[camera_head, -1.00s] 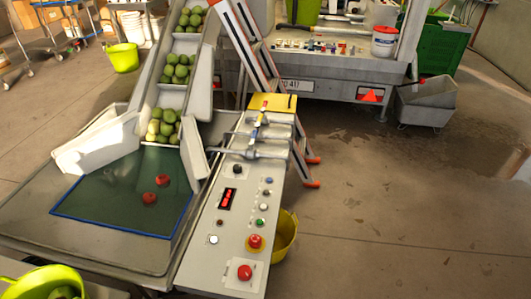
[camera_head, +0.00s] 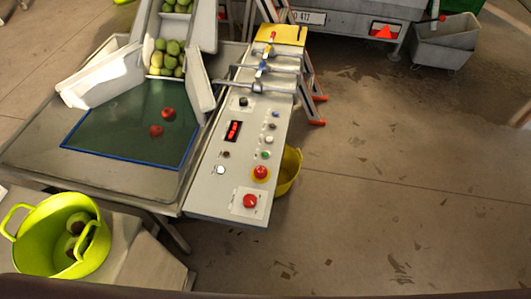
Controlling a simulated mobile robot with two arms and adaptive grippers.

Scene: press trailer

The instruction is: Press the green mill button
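A grey control panel (camera_head: 207,199) runs along the right side of the press table. A small green button (camera_head: 266,154) sits on its right half, above a red mushroom button on a yellow base (camera_head: 261,173). A second red mushroom button (camera_head: 250,201) is at the near end. A red-lit display (camera_head: 233,131), a white button (camera_head: 221,170) and several small dark, blue and white knobs are also on the panel. Nothing covers the green button. Neither of my grippers is in view.
A green mat (camera_head: 120,140) with two red apples lies left of the panel, below a conveyor of green apples (camera_head: 166,58). A lime bucket (camera_head: 50,245) stands at the front left. A yellow bucket (camera_head: 290,170) is right of the panel. Floor at right is open.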

